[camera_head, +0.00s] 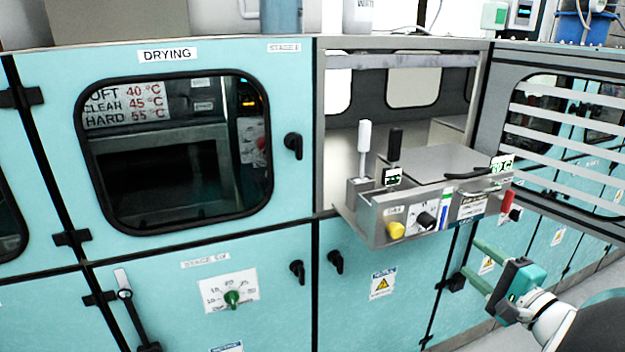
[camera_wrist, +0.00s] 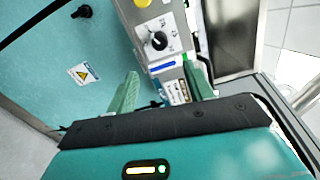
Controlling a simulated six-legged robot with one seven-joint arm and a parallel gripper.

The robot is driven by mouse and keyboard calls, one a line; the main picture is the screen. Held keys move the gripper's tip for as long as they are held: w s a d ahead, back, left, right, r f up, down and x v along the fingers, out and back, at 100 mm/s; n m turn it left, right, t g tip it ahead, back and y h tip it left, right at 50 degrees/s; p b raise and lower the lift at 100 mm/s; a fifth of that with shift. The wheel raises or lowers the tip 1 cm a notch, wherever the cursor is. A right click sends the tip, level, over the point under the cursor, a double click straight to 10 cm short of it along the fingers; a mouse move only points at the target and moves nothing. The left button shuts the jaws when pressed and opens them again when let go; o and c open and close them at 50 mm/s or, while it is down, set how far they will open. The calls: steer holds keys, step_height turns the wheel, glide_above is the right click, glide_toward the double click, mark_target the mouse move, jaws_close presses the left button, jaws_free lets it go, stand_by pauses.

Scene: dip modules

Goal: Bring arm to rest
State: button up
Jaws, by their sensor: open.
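My gripper (camera_head: 481,267) is at the lower right in the head view, in front of the teal cabinets and below the control panel. Its two green fingers are spread apart and hold nothing. In the wrist view the open fingers (camera_wrist: 163,93) point toward the grey control panel (camera_wrist: 150,25), which has a black knob and a yellow button. Whether the fingertips touch the panel cannot be told from the wrist view; in the head view they appear apart from it.
The grey panel box (camera_head: 375,228) juts out from an open bay, with two upright levers (camera_head: 364,140) on it. The closed DRYING door (camera_head: 60,90) is at left. A slatted window door (camera_head: 505,90) stands at right. Floor (camera_head: 480,338) shows at lower right.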

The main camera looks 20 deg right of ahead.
steer(key=w+a+f+n+g+y, duration=0.15)
steer(key=a+n+g+y, duration=0.25)
steer(key=a, duration=0.7)
steer(key=w+a+f+n+g+y, duration=0.1)
steer(key=w+a+n+g+y, duration=0.2)
steer(key=a, duration=0.7)
steer(key=s+a+f+n+g+h, duration=0.1)
steer(key=s+a+n+g+h, duration=0.4)
steer(key=a+n, duration=0.5)
steer(key=s+n+h, duration=0.2)
steer(key=shift+s+a+h, duration=0.3)
steer(key=shift+s, duration=0.1)
steer(key=c, duration=0.3)
steer(key=shift+c, duration=0.2)
steer(key=shift+d, duration=0.1)
